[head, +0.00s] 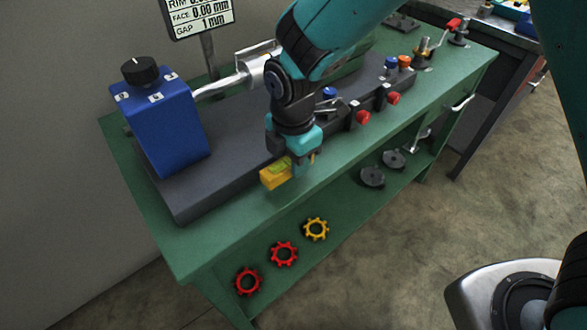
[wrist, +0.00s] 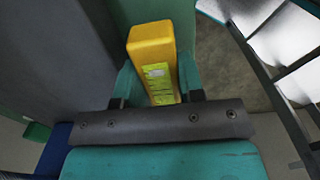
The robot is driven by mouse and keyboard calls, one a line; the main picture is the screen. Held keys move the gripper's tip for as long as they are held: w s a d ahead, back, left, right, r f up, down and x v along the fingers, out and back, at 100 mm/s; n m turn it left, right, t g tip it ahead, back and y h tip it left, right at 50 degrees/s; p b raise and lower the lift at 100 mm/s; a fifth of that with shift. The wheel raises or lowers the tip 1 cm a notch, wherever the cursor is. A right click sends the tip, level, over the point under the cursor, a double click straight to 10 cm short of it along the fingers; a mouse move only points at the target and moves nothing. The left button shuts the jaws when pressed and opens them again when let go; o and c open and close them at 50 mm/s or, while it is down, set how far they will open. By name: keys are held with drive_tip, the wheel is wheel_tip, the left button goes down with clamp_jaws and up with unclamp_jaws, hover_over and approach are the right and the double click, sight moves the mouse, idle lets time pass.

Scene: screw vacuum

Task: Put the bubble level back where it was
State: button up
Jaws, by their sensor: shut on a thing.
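The bubble level is a small yellow block with a lime-green vial window. In the head view the bubble level (head: 272,178) shows near the front edge of the green bench top, beside the dark grey base plate. My gripper (head: 303,165) is above the bench front and is shut on it. In the wrist view the bubble level (wrist: 152,42) sticks out beyond the teal fingers of my gripper (wrist: 160,88), which press on its two sides. I cannot tell whether the level touches the bench or hangs just above it.
The dark grey base plate (head: 197,190) carries a blue box with a black knob (head: 160,120) at left. Red knobs (head: 363,117) line its front at right. The green bench (head: 190,245) has a lower shelf with red and yellow gear-shaped parts (head: 284,253) and grey discs (head: 372,177).

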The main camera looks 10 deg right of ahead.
drive_tip(key=shift+f, duration=1.7)
drive_tip(key=shift+f, duration=0.1)
drive_tip(key=o, duration=0.7)
drive_tip(key=shift+o, duration=0.2)
wheel_tip(320, 180, up, 12)
drive_tip(key=shift+r, duration=0.15)
drive_tip(key=s+d+r+m+y, duration=0.2)
drive_tip(key=s+d+r+m, duration=0.2)
drive_tip(key=s+m, duration=0.4)
drive_tip(key=s+d+r+m+y, duration=0.2)
drive_tip(key=s+d+r+m, duration=0.3)
drive_tip(key=s+m, duration=0.4)
drive_tip(key=shift+d+r+m, duration=0.15)
drive_tip(key=shift+d+m, duration=0.25)
drive_tip(key=shift+d, duration=0.5)
